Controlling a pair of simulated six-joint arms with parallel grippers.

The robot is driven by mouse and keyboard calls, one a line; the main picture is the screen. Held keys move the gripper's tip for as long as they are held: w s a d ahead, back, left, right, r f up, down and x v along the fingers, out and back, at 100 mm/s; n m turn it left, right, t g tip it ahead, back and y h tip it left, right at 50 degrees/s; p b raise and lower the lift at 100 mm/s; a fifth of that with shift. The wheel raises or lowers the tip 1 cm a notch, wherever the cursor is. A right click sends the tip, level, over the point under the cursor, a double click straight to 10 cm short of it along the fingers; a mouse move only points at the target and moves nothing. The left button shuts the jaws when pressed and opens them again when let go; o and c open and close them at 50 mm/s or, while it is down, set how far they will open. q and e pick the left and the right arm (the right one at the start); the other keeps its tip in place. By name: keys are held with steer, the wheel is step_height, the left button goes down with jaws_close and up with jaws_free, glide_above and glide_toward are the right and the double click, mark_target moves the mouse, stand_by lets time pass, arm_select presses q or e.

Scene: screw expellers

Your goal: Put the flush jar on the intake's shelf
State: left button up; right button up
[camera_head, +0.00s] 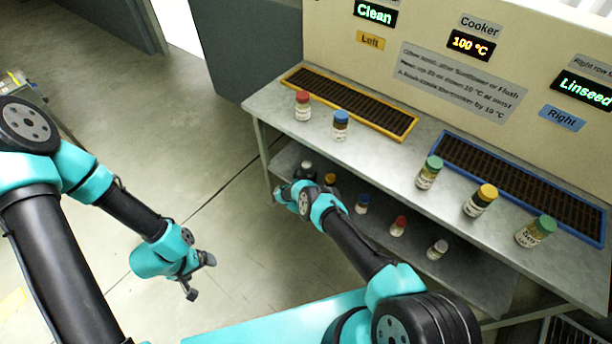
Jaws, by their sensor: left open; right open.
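Several jars stand on the upper counter (385,150): red-lidded (303,107), blue-lidded (340,127), green-lidded (428,173), yellow-lidded (480,202) and another green-lidded (535,232). More stand on the lower shelf (455,279): pale-lidded (307,169), yellow-lidded (330,179), blue-lidded (362,205), red-lidded (398,227) and another pale-lidded (437,250). I cannot tell which is the flush jar; labels are too small. My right gripper (298,180) is open at the lower shelf's left end, near the pale- and yellow-lidded jars; its fingers are mostly hidden. My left gripper (199,277) is open and empty over the floor.
A yellow-framed grate (350,103) and a blue-framed grate (520,185) lie along the back of the counter. The panel behind shows signs "Clean", "Cooker 100 °C" and "Linseed". The counter overhangs the lower shelf. The floor left of the bench is clear.

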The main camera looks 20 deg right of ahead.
steer(key=shift+r, duration=0.2)
steer(key=v, duration=1.2)
steer(key=shift+f, duration=0.1)
stand_by(0.3)
steer(key=s+d+r+n+g+y, duration=0.2)
steer(key=s+r+g+y, duration=0.3)
steer(key=s+r, duration=0.7)
steer(key=s+d+r+n+g+y, duration=0.2)
steer(key=s+r+g+y, duration=0.4)
steer(key=s+r, duration=0.6)
steer(key=s+d+g, duration=0.1)
steer(key=s+g, duration=0.1)
steer(key=s, duration=0.6)
steer(key=shift+r+y, duration=0.15)
steer(key=shift+y, duration=0.15)
